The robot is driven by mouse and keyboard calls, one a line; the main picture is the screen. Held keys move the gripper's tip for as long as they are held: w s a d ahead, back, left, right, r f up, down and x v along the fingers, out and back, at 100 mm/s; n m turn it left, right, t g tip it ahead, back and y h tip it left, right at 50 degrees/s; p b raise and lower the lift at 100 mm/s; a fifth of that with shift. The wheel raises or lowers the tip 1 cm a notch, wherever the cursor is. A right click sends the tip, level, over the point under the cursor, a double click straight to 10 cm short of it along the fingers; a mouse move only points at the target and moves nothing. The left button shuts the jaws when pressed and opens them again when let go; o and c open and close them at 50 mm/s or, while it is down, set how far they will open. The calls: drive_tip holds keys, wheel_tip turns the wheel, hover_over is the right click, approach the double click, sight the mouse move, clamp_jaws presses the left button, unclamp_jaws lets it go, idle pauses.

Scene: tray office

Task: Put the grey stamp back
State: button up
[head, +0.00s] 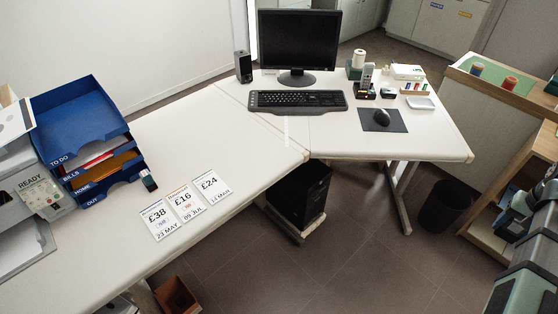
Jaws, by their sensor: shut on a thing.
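I cannot make out a grey stamp for certain in the head view. A red-topped (510,82) and a blue-topped (477,69) small upright piece, which may be stamps, stand on a green mat (492,70) on the wooden-topped ledge at the upper right. Three paper slips lie in a row on the near desk, marked £38 (156,217), £16 (184,202) and £24 (211,185). Parts of my arm show at the lower right edge. My gripper's fingers are not visible, so whatever they hold is hidden from this view.
Blue letter trays (82,120) and a printer (38,190) crowd the left end; a small dark item (148,181) stands beside the trays. The near desk's middle is clear.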

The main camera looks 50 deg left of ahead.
drive_tip(key=s+a+n, duration=0.2)
drive_tip(key=s+a, duration=0.2)
drive_tip(key=a, duration=0.9)
drive_tip(key=s+a+f+n, duration=0.1)
drive_tip(key=s+a+n, duration=0.25)
drive_tip(key=a, duration=0.85)
drive_tip(key=s+a+n, duration=0.2)
drive_tip(key=s+a, duration=0.2)
drive_tip(key=a, duration=0.9)
drive_tip(key=s+a+f+n, duration=0.1)
drive_tip(key=s+a+n, duration=0.3)
drive_tip(key=s+a, duration=1.55)
drive_tip(key=s+a+f+n, duration=0.1)
drive_tip(key=s+a+n, duration=0.3)
drive_tip(key=s+a, duration=1.6)
drive_tip(key=n, duration=0.2)
hover_over(181, 170)
drive_tip(key=shift+f, duration=4.8)
drive_tip(key=shift+f, duration=0.1)
drive_tip(key=o, duration=0.8)
drive_tip(key=shift+o, duration=0.2)
